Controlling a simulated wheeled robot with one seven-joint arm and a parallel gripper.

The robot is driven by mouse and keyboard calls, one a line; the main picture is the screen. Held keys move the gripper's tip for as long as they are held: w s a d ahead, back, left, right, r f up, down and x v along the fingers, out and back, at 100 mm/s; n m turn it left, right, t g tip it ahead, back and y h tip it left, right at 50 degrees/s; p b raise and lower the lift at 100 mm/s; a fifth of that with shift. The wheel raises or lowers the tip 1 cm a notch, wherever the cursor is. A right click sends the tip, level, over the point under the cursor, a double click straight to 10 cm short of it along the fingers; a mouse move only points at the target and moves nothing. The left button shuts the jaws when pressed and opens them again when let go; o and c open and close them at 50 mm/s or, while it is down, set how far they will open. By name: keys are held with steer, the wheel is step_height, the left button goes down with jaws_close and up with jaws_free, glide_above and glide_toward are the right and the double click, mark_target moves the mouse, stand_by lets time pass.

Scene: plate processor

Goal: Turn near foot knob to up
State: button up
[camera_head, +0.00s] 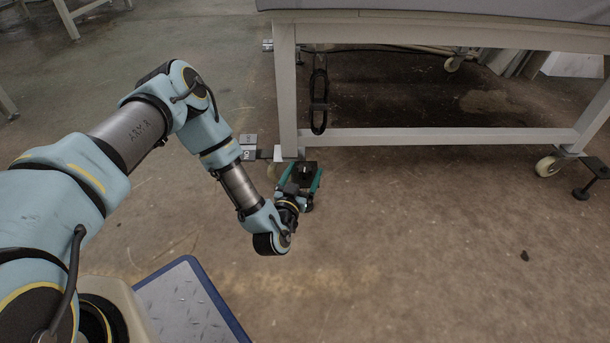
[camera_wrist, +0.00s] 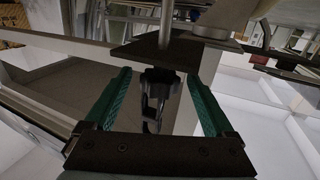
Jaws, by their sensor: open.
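The near foot knob (camera_wrist: 160,82) is black and lobed. In the wrist view it sits in the middle, between my gripper's two green fingers, with a gap visible on each side. A metal rod (camera_wrist: 166,22) and a dark flat plate (camera_wrist: 185,52) show directly above it in that picture. My gripper (camera_head: 303,176) is open, low by the bottom of the table's near left leg (camera_head: 286,92). It also shows in the wrist view (camera_wrist: 158,98). In the head view, my gripper and the dark plate largely hide the knob.
A caster (camera_head: 548,166) and another foot (camera_head: 581,193) stand at the table's right leg. A crossbar (camera_head: 440,136) runs between the legs. A black cable loop (camera_head: 319,100) hangs under the table. The floor (camera_head: 420,250) in front is mostly clear.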

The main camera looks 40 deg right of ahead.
steer(key=shift+w+d, duration=0.3)
steer(key=shift+d, duration=0.2)
steer(key=c, duration=1.4)
steer(key=shift+r+t, duration=0.1)
steer(key=shift+t, duration=0.2)
